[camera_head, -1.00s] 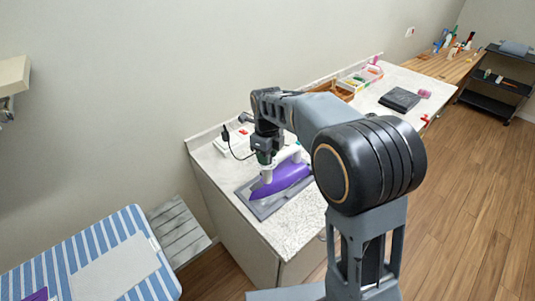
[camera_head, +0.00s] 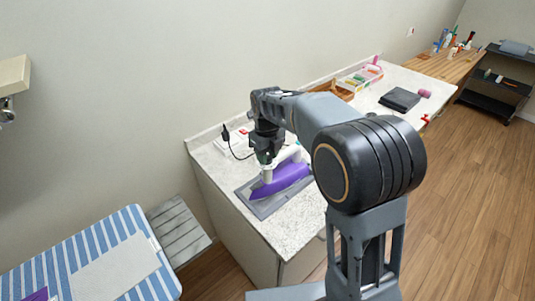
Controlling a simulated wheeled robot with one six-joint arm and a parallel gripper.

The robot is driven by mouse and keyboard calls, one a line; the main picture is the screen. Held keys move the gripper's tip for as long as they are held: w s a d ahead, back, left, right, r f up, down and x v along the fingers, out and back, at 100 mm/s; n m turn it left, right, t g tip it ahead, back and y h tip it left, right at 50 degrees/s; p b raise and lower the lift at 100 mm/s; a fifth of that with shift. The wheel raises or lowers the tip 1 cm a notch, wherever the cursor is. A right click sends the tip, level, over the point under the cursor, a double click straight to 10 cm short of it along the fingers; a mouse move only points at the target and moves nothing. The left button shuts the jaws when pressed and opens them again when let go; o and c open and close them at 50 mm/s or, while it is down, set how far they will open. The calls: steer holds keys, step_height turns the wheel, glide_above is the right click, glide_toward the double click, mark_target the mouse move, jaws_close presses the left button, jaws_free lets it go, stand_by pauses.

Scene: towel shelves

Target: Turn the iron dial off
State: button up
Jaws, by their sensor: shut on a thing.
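The purple and white iron (camera_head: 283,183) lies on a grey rest (camera_head: 262,209) on the speckled counter, its pointed end toward the left. My gripper (camera_head: 267,172) reaches down from above onto the front part of the iron. It is shut on a small pale part there, which I take to be the iron's dial. The fingertips are small in this view, and the dial's setting cannot be read. My arm hides the right end of the iron.
A black cord with a plug (camera_head: 226,133) lies at the counter's back left. A folded dark cloth (camera_head: 399,99) and a pink roll (camera_head: 424,93) lie farther right. A blue-striped ironing board (camera_head: 85,255) stands at lower left. My arm spans the counter's middle.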

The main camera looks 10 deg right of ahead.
steer(key=o, duration=0.9)
steer(key=shift+o, duration=0.2)
steer(key=shift+r, duration=0.1)
step_height(320, 180, up, 14)
steer(key=shift+f, duration=0.2)
